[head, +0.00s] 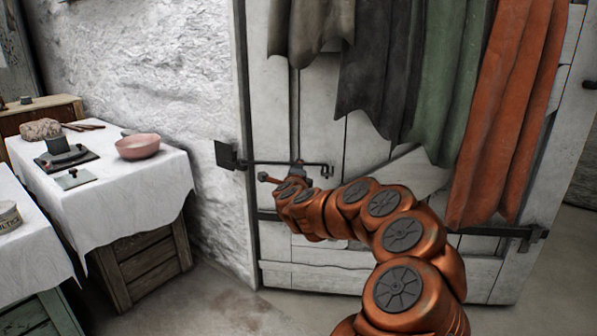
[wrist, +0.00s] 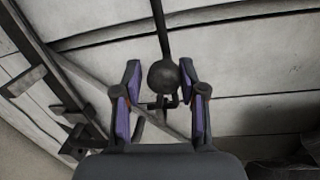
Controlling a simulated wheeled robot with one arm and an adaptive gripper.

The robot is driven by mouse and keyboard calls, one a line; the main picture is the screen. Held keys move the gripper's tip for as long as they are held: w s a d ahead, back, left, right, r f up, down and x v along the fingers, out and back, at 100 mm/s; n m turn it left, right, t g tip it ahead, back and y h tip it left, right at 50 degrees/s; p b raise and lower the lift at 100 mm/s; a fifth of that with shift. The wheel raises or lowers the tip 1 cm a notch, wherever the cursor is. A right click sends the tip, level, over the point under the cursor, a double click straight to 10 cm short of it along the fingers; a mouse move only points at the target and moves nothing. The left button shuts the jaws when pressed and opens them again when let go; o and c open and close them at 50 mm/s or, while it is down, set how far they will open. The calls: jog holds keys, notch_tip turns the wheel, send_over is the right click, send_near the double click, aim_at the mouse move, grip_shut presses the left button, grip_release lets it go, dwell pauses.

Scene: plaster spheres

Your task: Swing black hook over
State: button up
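A black hook (head: 272,162) is a thin dark bar running right from a dark plate at the left edge of the white plank door; it ends in a small bent tip. My gripper (head: 282,183) is at the door, close to the bar, its fingers mostly hidden by my orange arm. In the wrist view my gripper (wrist: 160,92) has its two purple-lined fingers apart. A dark ball (wrist: 163,77) on a thin rod shows between the fingertips, nearer the right one, with a small dark piece below it. I cannot tell whether a finger touches it.
Grey, green and orange cloths (head: 508,110) hang over the door's upper right. A white-covered table (head: 100,205) with a pink bowl (head: 138,147) stands at the left. The rough white wall (head: 150,65) is left of the door. Bare floor lies between table and door.

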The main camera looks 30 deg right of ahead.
jog(key=o, duration=0.3)
jog(key=shift+s+r, duration=0.1)
jog(key=shift+s, duration=0.1)
jog(key=shift+v, duration=5.85)
